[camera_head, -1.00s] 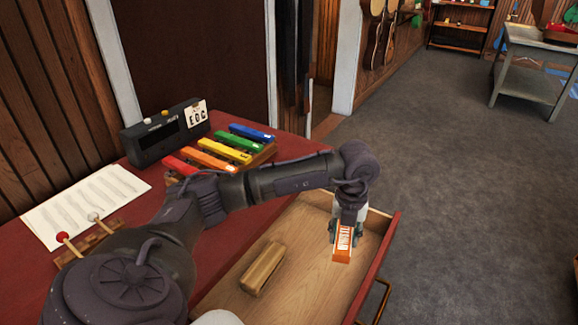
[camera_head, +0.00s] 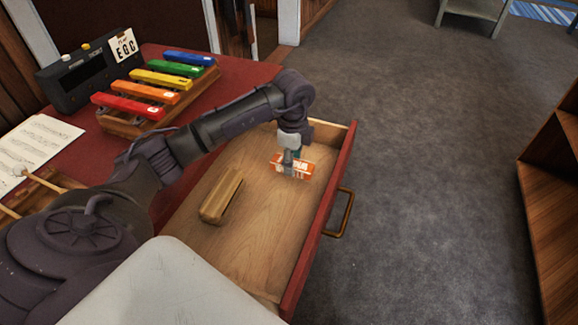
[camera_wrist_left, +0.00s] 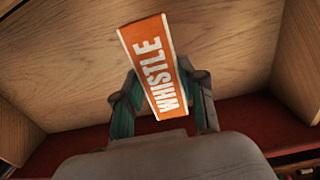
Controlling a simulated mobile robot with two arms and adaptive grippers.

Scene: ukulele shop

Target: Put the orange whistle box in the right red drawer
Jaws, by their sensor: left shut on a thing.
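The orange whistle box (camera_head: 293,166) has white lettering and is held over the far part of the open red drawer (camera_head: 321,217). My left gripper (camera_head: 289,160) points down and is shut on the box. In the left wrist view the box (camera_wrist_left: 152,62) shows its "WHISTLE" label between the two fingers (camera_wrist_left: 160,107), with the drawer's wooden floor (camera_wrist_left: 75,58) behind it. I cannot tell whether the box touches the drawer floor. My right gripper is not in view.
A wooden block (camera_head: 221,196) lies in the drawer, left of the box. On the red tabletop (camera_head: 97,152) stand a colored xylophone (camera_head: 165,90), a dark device (camera_head: 80,77) and sheet music (camera_head: 32,143). A wooden shelf (camera_head: 550,190) stands at right; the grey floor between is clear.

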